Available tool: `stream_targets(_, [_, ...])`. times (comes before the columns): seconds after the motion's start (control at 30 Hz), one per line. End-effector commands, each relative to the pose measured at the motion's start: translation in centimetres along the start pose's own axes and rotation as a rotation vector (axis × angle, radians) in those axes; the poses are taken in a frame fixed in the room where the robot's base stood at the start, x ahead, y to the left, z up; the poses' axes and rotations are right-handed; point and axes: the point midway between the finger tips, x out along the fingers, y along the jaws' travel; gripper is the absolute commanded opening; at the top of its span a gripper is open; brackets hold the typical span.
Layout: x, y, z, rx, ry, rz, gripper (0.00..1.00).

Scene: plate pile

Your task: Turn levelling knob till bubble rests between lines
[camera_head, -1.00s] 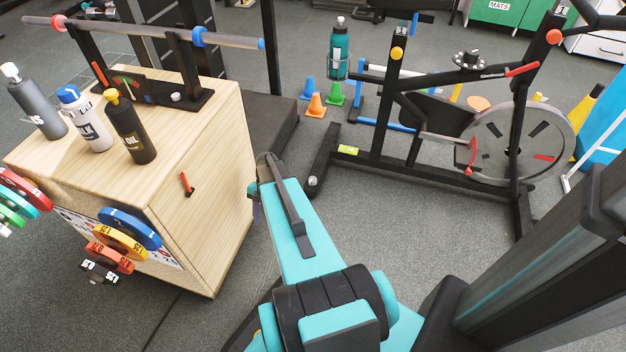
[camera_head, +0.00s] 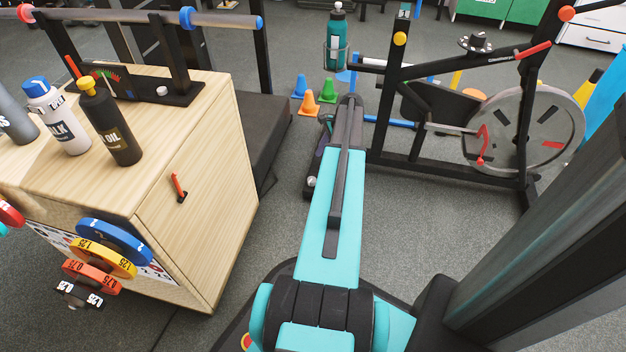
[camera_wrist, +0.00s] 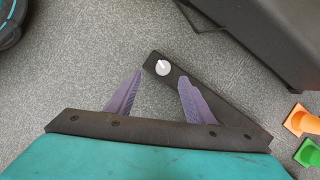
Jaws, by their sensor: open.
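A white round levelling knob (camera_wrist: 162,67) sits on the end of the black foot bar (camera_wrist: 215,100) of the exercise bike (camera_head: 385,115). The knob also shows small at the left of my arm in the head view (camera_head: 311,182). My gripper (camera_wrist: 160,76) is open in the wrist view, its purple fingers pointing toward the knob. The knob appears just beyond and between the fingertips; whether they touch it cannot be told. The right finger overlaps the bar in the picture. The bubble level is hidden, and in the head view my arm covers most of the foot bar.
A wooden cabinet (camera_head: 180,190) with bottles and weight plates stands left. A dark low platform (camera_head: 258,135) lies beside it, also at the wrist view's upper right (camera_wrist: 280,35). Orange (camera_head: 309,105) and green (camera_head: 328,90) cones stand behind. Grey floor is clear right of my arm.

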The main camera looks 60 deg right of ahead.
Motion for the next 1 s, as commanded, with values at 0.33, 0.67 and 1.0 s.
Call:
stream_targets(0.33, [-1.6,-0.3,-2.4,0.063,-0.007,-0.024,0.48])
stream_targets(0.67, [-1.4,-0.2,-2.9,0.068,-0.007,-0.026,0.48])
stream_targets(1.0, [2.0,-0.3,-3.0,0.069,-0.006,-0.027,0.48])
